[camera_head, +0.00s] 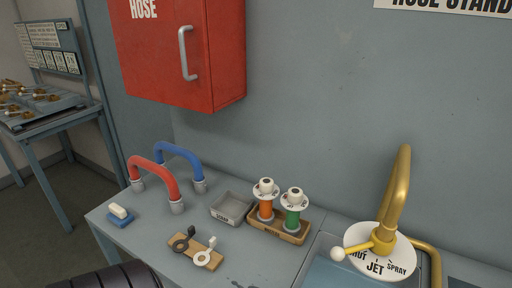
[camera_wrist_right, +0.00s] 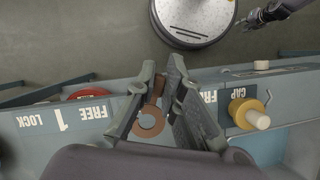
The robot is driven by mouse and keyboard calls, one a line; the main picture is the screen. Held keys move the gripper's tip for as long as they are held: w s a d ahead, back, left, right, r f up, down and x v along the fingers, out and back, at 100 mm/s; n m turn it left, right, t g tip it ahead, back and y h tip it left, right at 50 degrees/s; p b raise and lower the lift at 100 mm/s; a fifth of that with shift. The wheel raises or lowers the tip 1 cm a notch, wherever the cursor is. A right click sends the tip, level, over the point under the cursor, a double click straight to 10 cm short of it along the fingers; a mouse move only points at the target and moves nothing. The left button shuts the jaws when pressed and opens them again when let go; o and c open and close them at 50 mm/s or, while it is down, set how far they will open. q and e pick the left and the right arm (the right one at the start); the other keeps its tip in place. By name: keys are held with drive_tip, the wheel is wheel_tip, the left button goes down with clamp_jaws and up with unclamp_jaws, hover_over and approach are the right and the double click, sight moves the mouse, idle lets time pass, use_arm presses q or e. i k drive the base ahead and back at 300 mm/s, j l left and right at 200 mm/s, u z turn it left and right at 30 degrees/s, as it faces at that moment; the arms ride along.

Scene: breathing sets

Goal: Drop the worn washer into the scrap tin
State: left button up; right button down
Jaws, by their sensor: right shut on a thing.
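The brown ring-shaped washer (camera_wrist_right: 150,123) has a short tab, and its tab is pinched between the fingers of my right gripper (camera_wrist_right: 162,75) in the right wrist view. The scrap tin (camera_head: 231,210) is a small grey open tray labelled SCRAP on the bench in the head view. Its visible inside looks empty. My right gripper and the held washer do not show in the head view. What looks like my left gripper (camera_wrist_right: 265,14) is at the top right of the right wrist view, too partly seen to tell its jaws.
A wooden board with a black washer (camera_head: 182,242) and a white washer (camera_head: 204,257) lies in front of the tin. An orange spool (camera_head: 265,205) and a green spool (camera_head: 292,215) stand right of it.

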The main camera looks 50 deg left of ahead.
sight(238, 211)
drive_tip(key=u, duration=0.4)
drive_tip(key=k+u, duration=0.1)
drive_tip(key=u, duration=0.75)
drive_tip(key=k+j+u, duration=0.1)
drive_tip(key=u, duration=0.3)
